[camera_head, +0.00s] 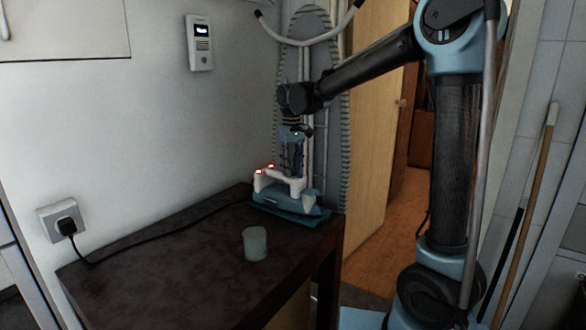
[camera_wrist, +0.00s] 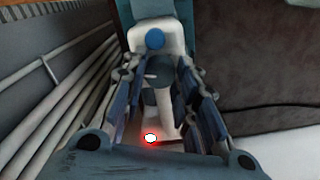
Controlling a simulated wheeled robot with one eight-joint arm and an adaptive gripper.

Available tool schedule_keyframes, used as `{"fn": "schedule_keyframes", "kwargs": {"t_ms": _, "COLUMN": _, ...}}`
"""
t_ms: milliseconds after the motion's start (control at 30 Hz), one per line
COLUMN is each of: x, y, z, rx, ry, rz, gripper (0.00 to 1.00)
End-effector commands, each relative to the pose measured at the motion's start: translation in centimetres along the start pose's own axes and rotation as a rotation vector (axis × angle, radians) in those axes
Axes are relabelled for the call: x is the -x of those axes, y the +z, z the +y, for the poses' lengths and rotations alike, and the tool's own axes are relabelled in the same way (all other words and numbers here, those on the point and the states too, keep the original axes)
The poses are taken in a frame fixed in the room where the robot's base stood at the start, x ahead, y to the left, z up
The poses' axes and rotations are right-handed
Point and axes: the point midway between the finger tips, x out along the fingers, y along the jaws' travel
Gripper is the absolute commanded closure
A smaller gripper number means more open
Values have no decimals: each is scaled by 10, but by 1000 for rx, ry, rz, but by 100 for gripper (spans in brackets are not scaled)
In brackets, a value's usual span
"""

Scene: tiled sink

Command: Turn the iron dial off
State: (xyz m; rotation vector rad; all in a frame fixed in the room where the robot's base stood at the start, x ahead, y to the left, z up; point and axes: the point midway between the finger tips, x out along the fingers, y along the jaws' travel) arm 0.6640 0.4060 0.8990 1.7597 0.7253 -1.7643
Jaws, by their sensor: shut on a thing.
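The iron (camera_head: 290,205), white and blue-teal, stands on the far right end of the dark table, with red lights glowing at its left end. My gripper (camera_head: 292,172) points straight down onto it from above. In the wrist view the two fingers (camera_wrist: 163,108) lie on either side of the iron's white and grey upper part, shut on the iron. A round blue button (camera_wrist: 155,39) and one red glowing light (camera_wrist: 150,138) show on the iron there. I cannot clearly make out the dial or its setting between the fingers.
A translucent cup (camera_head: 255,244) stands on the dark table (camera_head: 170,270) in front of the iron. A black cord runs across the table to a wall socket (camera_head: 60,218). An upright ironing board (camera_head: 310,60) stands behind the iron. The table's left part is clear.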

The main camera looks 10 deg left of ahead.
Motion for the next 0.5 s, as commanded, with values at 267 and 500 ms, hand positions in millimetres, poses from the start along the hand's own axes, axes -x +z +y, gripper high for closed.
{"fn": "schedule_keyframes", "kwargs": {"t_ms": 267, "x": 0, "y": -2, "z": -2, "rx": 12, "ry": -2, "rz": 4, "gripper": 96}}
{"fn": "schedule_keyframes", "kwargs": {"t_ms": 500, "x": 0, "y": -2, "z": -2, "rx": 49, "ry": -2, "rz": 5, "gripper": 96}}
